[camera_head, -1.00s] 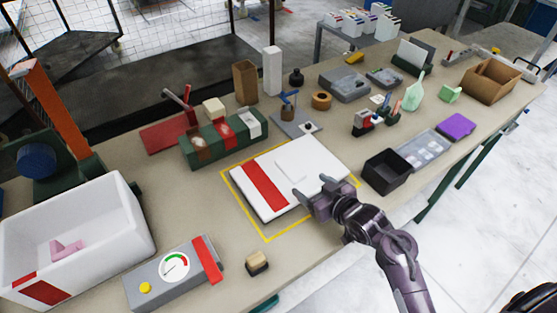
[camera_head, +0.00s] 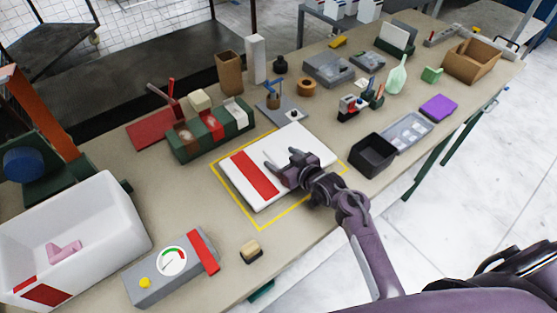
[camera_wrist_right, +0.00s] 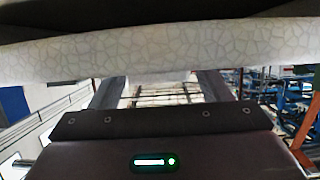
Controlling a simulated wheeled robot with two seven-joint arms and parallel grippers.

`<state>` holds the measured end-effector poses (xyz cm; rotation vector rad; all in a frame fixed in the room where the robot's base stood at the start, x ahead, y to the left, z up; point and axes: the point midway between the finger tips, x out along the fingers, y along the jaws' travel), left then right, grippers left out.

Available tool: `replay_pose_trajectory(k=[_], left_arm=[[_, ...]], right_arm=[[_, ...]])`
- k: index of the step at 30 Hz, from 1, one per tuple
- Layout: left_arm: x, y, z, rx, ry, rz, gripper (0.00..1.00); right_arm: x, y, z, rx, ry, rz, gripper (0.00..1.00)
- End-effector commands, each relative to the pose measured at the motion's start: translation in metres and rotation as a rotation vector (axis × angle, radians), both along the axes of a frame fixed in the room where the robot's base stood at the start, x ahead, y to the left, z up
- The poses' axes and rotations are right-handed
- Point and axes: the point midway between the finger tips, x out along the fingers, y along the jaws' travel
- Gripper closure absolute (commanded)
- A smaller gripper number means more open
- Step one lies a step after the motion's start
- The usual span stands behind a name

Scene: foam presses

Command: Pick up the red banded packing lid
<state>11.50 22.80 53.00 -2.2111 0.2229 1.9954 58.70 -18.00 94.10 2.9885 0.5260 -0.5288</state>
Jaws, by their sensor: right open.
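The white packing lid with a red band (camera_head: 254,174) lies flat on the table inside a yellow outlined square. My right gripper (camera_head: 281,158) is open over the lid, just right of the red band, with its fingers pointing left. The head view does not clearly show whether it touches the lid. Nothing is seen held. My left gripper is out of view.
A white foam box (camera_head: 75,235) with a pink piece inside stands at the left. A grey gauge unit (camera_head: 160,278) and a small tan-topped block (camera_head: 250,251) are in front. A green holder (camera_head: 210,140) stands behind the lid, and a black bin (camera_head: 372,156) to its right.

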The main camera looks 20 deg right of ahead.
Motion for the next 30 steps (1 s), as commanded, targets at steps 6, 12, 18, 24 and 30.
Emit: replay_pose_trajectory(k=[6,12,18,24,30], left_arm=[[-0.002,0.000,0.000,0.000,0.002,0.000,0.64],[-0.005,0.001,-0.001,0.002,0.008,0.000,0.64],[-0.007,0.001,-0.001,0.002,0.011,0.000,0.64],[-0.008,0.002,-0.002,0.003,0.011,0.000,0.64],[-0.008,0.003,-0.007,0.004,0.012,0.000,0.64]], right_arm=[[0.000,0.000,0.000,0.000,0.000,0.000,0.45],[0.000,0.000,0.000,0.001,0.000,0.000,0.71],[0.000,0.000,0.000,0.001,-0.001,-0.001,0.77],[0.000,0.000,0.006,0.000,-0.002,-0.001,0.77],[0.000,0.000,0.032,-0.002,-0.006,-0.001,0.77]])
